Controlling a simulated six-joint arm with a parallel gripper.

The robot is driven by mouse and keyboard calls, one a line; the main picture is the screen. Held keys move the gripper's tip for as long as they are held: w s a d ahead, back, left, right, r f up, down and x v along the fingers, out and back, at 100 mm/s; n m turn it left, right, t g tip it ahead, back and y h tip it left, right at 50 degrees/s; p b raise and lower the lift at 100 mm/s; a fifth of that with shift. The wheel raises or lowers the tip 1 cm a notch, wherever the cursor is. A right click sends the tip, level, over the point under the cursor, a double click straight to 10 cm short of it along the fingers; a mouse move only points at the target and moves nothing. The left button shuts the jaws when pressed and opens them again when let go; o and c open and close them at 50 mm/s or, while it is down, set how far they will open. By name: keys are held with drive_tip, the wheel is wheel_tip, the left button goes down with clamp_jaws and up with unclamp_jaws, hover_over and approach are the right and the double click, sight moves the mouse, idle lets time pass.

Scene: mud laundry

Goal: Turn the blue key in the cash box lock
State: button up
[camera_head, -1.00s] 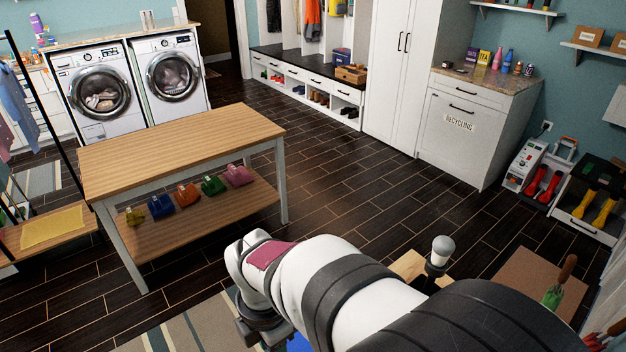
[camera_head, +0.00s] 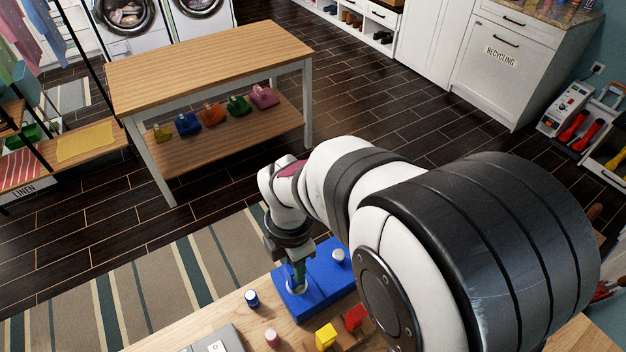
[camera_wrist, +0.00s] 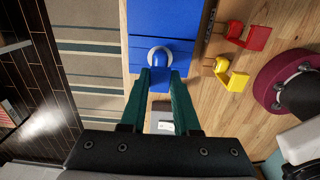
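The blue cash box (camera_head: 325,278) lies on the wooden worktop at the lower middle of the head view; it fills the top middle of the wrist view (camera_wrist: 141,30). A pale round lock ring (camera_wrist: 150,53) is on its face, with the blue key (camera_wrist: 160,70) standing at it. My gripper (camera_head: 297,284) points down over the box. In the wrist view its green fingers (camera_wrist: 162,75) are on both sides of the key, with blue filling the gap at the tips. The key is mostly hidden in the head view.
A white knob (camera_head: 338,255) is on the box.

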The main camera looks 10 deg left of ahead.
clamp_jaws()
